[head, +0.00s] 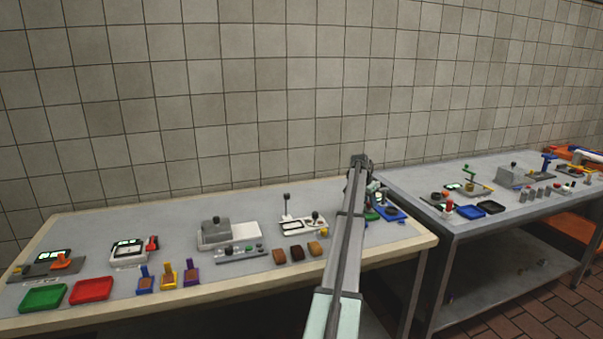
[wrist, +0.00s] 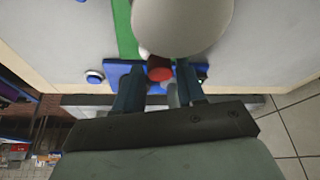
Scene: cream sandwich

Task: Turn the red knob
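In the wrist view a round red knob (wrist: 160,74) shows between the two dark blue fingers of my gripper (wrist: 161,78). The fingers stand apart, one on each side of the knob. I cannot tell whether either finger touches it. A blue base (wrist: 116,70) lies around and under the knob. A large pale rounded shape (wrist: 185,22) covers part of the view just beyond the knob. In the head view my arm reaches over the right end of the near table, where a blue device (head: 391,212) is partly visible. The knob there is hidden by my arm.
The near table (head: 170,222) holds green and red trays (head: 91,290), a grey press (head: 216,231) and several small stands. A blue button (wrist: 94,77) and a green strip (wrist: 126,32) lie near the knob. A second table (head: 440,175) with more devices stands at right.

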